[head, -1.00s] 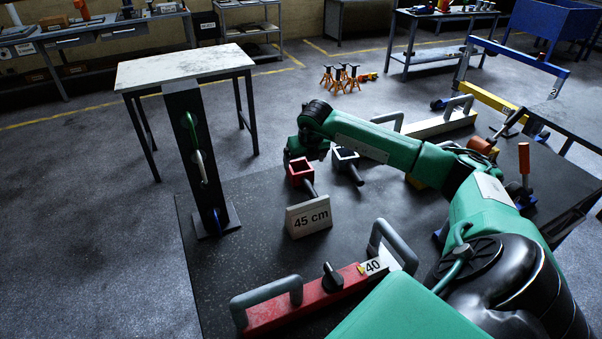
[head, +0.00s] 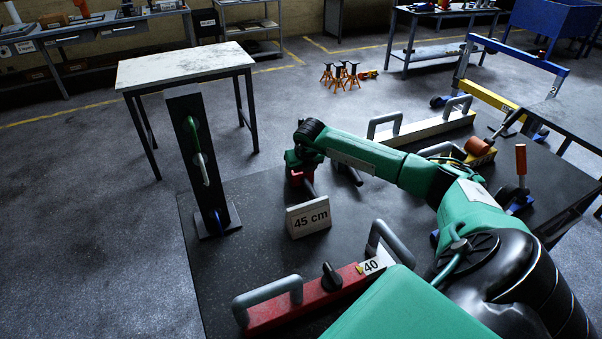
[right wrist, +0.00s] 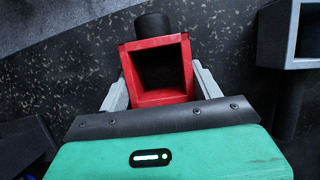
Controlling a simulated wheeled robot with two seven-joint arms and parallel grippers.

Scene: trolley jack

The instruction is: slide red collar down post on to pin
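The red collar (head: 297,177), a square open frame with a dark stem, is on the dark bench top and is partly hidden by my gripper in the head view. In the right wrist view the red collar (right wrist: 178,44) sits between the grey fingers of my right gripper (right wrist: 163,86), its hollow facing the camera. The fingers stand spread beside its two sides; firm contact does not show. A tall black upright (head: 184,105) stands at the bench's left, with green, pale and blue parts down its face. I cannot tell which part is the pin. My left gripper is out of view.
A grey collar (right wrist: 307,60) lies right of the red one. A "45 cm" sign (head: 308,216) stands just in front of it. A red bar with grey handles (head: 312,305) lies nearer. Bare bench top (head: 250,240) shows between sign and upright.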

